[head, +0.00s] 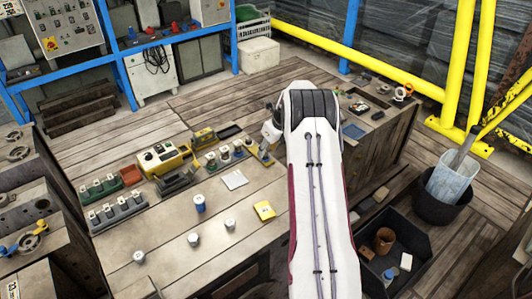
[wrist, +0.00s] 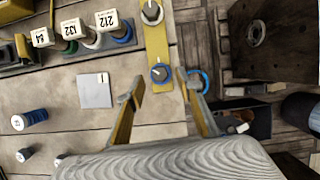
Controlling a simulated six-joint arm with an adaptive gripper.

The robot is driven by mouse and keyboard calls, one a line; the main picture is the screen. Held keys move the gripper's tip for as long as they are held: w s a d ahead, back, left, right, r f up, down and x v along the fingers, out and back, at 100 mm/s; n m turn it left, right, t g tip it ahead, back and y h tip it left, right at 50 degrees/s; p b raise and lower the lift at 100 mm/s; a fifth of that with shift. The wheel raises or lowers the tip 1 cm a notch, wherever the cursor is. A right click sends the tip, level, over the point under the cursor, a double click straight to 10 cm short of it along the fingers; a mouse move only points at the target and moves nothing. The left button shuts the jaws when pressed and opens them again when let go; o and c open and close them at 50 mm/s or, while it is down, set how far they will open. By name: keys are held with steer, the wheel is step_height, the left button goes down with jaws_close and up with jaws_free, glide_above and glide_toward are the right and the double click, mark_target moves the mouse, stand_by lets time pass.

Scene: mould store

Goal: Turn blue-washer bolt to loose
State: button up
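In the wrist view, the blue-washer bolt (wrist: 160,73) is a small grey-topped bolt ringed in blue on the lower end of a yellow strip (wrist: 158,42). A second bolt (wrist: 151,12) with a pale ring sits at the strip's upper end. My gripper (wrist: 168,98) is open and empty, with one yellow-padded finger on each side of the strip's line. The bolt shows between and just above the fingertips in the picture, apart from both. In the head view, part of the yellow strip (head: 262,152) shows left of my arm; my gripper is hidden there.
A rack of numbered knobs (wrist: 93,37) and a white card (wrist: 95,90) lie left of the strip. Several small cylinders, one blue (head: 199,203), and a yellow block (head: 264,210) stand on the bench. A dark bin (head: 412,250) is beyond its right edge.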

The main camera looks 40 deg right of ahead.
mark_target(265, 156)
steer(key=shift+x, duration=1.4)
